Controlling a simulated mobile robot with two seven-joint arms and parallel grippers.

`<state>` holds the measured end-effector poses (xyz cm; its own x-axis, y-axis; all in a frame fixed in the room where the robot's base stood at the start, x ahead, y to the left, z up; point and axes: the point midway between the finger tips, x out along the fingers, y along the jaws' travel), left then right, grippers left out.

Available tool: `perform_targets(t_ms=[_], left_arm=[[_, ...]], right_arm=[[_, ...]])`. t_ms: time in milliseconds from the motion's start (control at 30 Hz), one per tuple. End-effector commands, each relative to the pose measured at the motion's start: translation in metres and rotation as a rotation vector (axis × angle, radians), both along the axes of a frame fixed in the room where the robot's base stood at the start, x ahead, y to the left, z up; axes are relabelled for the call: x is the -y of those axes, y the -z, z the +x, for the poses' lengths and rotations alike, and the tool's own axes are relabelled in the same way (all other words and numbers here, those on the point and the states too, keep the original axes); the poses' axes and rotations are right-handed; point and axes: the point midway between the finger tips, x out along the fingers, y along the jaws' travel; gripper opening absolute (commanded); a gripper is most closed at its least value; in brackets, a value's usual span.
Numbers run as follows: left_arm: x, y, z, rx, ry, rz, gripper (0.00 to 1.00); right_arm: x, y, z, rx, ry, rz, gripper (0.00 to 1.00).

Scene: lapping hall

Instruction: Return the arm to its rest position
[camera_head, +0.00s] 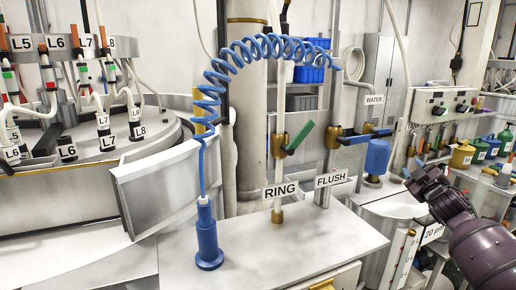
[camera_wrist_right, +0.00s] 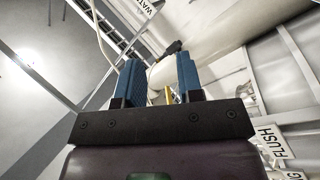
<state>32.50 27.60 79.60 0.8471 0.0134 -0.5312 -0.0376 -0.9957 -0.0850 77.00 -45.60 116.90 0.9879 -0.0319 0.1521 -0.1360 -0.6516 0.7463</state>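My right arm comes in from the right edge in the head view. Its gripper (camera_head: 409,173) is raised in front of the bench at right, pointing up and to the left. In the right wrist view the two blue fingers of this gripper (camera_wrist_right: 158,78) stand apart with nothing held between them. A pale pipe (camera_wrist_right: 205,50) and a small dark part show beyond the fingers, at a distance. My left gripper is not in view.
A blue nozzle (camera_head: 207,240) on a coiled hose stands on the white worktop (camera_head: 300,245). Behind it are a green-handled RING valve (camera_head: 289,143) and a blue-handled FLUSH valve (camera_head: 355,138). Several coloured bottles (camera_head: 463,156) stand at right, near my right arm.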

Motion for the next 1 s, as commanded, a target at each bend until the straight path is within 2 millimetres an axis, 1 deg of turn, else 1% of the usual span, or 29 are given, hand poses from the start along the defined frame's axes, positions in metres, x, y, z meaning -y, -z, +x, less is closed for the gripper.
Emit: perform_targets(t_ms=[200,300,367,467,567,667,700,767,800,867,900,967,1000], left_arm=[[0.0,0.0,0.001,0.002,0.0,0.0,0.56],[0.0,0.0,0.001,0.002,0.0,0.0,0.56],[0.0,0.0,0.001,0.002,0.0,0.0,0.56],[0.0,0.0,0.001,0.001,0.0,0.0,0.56],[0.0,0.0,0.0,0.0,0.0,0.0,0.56],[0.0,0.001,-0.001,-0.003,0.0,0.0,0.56],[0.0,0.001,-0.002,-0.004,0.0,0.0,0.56],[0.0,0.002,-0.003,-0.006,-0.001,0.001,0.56],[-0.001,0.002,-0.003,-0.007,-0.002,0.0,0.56],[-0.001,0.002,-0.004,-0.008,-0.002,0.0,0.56],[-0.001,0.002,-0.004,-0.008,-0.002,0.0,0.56],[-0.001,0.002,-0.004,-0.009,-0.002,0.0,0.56],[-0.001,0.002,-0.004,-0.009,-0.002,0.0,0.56]], right_arm=[[0.018,0.026,0.0,-0.148,0.1,0.18,0.34],[0.007,0.061,-0.012,-0.186,0.087,0.198,0.34],[0.0,0.079,-0.021,-0.206,0.078,0.206,0.34],[-0.012,0.111,-0.037,-0.241,0.065,0.225,0.34],[-0.026,0.148,-0.058,-0.283,0.05,0.25,0.34],[-0.043,0.19,-0.088,-0.332,0.036,0.286,0.34],[-0.051,0.208,-0.102,-0.354,0.031,0.303,0.34],[-0.062,0.233,-0.125,-0.386,0.023,0.331,0.34],[-0.07,0.249,-0.141,-0.407,0.02,0.35,0.34],[-0.081,0.27,-0.165,-0.436,0.017,0.38,0.34],[-0.088,0.284,-0.182,-0.455,0.016,0.402,0.34],[-0.099,0.301,-0.207,-0.482,0.016,0.433,0.34],[-0.106,0.312,-0.224,-0.5,0.018,0.455,0.34]])
